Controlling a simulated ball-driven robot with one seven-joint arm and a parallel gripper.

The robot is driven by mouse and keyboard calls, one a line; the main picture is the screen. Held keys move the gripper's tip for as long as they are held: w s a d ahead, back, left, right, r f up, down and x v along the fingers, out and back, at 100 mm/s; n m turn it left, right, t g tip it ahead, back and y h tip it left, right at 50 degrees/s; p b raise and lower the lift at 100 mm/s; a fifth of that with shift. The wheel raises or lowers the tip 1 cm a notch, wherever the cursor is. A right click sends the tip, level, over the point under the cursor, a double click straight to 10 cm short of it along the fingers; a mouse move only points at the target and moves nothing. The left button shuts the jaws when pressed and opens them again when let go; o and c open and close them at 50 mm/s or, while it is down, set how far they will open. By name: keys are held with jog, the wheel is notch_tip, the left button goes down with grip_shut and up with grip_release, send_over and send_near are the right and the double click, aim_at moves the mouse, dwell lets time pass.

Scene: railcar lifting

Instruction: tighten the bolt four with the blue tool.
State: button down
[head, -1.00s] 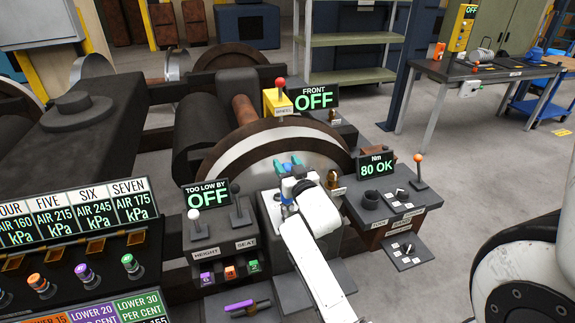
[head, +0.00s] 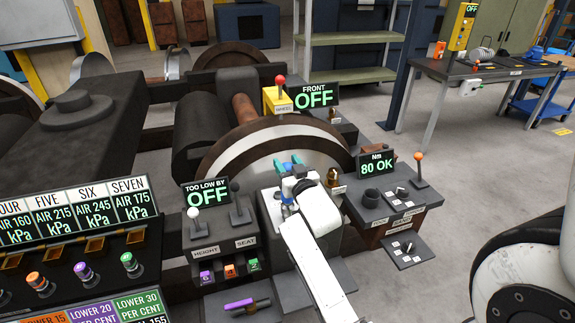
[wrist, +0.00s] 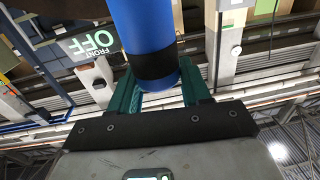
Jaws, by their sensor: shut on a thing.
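My gripper (head: 290,171) is at the grey block in front of the large wheel in the head view. Its teal fingers also show in the wrist view (wrist: 160,95). They are shut on the blue tool (wrist: 146,32), a thick blue cylinder with a black band, which fills the space between the fingers. In the head view only a small piece of blue shows at the gripper. The bolts are not distinguishable, and the tool's working end is hidden. A display marked Nm (head: 376,163) reads 80 OK.
The TOO LOW BY display (head: 206,193) and the FRONT display (head: 315,96) read OFF. Levers stand on the height and seat box (head: 205,238) left of my arm. A side box with an orange-knobbed lever (head: 419,168) is at right. A purple-handled tool (head: 240,304) lies at the front.

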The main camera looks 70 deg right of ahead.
jog(key=shift+f+b, duration=1.8)
jog(key=shift+b, duration=0.1)
dwell(3.1)
jog(key=shift+r, duration=0.1)
jog(key=shift+r+p, duration=3.05)
jog(key=shift+r, duration=0.55)
